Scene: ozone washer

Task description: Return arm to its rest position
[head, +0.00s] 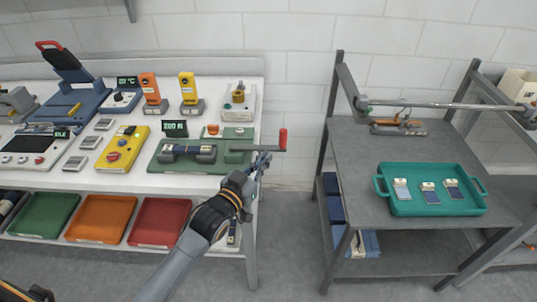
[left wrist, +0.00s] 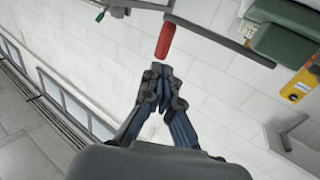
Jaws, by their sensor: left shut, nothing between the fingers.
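My left gripper (head: 262,162) is shut and empty at the right end of the white bench, close to a green device (head: 220,153) with a lever and an upright red handle (head: 283,139). In the left wrist view my shut fingers (left wrist: 160,75) point toward the red handle (left wrist: 165,40). A small gap shows between the fingertips and the handle there. My left arm comes in from the bottom of the head view. My right gripper cannot be made out.
The white bench (head: 75,181) holds several instruments, including a yellow box (head: 122,149). Coloured trays, one red (head: 159,221), sit below. A grey metal table (head: 355,170) with a teal tray (head: 440,205) stands right. A gap of floor separates bench and table.

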